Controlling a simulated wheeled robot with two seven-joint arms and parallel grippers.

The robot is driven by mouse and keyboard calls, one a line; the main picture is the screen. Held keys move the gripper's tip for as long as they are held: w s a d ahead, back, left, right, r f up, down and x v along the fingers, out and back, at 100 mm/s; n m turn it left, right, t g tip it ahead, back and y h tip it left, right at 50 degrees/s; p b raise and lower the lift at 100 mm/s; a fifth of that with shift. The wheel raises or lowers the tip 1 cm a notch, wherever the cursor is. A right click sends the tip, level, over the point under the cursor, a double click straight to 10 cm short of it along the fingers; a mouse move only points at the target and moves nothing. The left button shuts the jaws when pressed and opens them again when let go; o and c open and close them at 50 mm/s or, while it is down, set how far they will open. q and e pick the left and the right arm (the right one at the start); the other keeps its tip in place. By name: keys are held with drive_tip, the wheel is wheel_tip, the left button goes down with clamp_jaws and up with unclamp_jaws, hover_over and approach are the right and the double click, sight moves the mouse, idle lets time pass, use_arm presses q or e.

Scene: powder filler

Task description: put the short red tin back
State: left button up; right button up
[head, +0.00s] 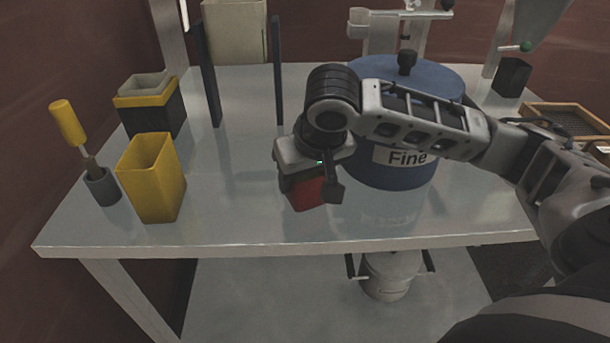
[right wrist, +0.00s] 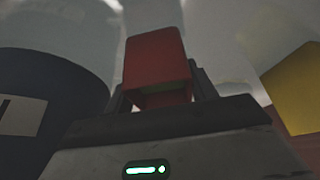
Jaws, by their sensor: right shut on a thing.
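The short red tin (head: 306,193) is in my right gripper (head: 312,185), over the front middle of the table. The gripper hides most of it in the head view. In the right wrist view the red tin (right wrist: 156,62) sits between the two dark fingers, and the gripper (right wrist: 160,95) is shut on it. I cannot tell whether the tin touches the table. My left gripper is not in view.
A blue drum labelled Fine (head: 390,178) stands just right of the gripper. A yellow open container (head: 152,180), a black-and-yellow container (head: 155,112) and a yellow-handled tool in a grey holder (head: 103,188) stand left. The front table (head: 230,215) is clear between them.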

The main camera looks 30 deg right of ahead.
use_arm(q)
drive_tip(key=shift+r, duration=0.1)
use_arm(e)
drive_tip(key=o, duration=1.2)
drive_tip(key=shift+f, duration=0.1)
drive_tip(key=shift+c, duration=0.2)
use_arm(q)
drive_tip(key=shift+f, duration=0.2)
use_arm(e)
drive_tip(key=shift+r, duration=0.25)
use_arm(q)
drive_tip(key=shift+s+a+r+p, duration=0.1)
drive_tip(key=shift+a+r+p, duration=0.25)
drive_tip(key=shift+p, duration=0.8)
use_arm(e)
drive_tip(key=v, duration=1.1)
drive_tip(key=shift+s+r, duration=0.25)
drive_tip(key=shift+r, duration=0.1)
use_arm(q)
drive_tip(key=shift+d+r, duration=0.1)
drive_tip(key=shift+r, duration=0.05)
use_arm(e)
drive_tip(key=shift+a, duration=0.1)
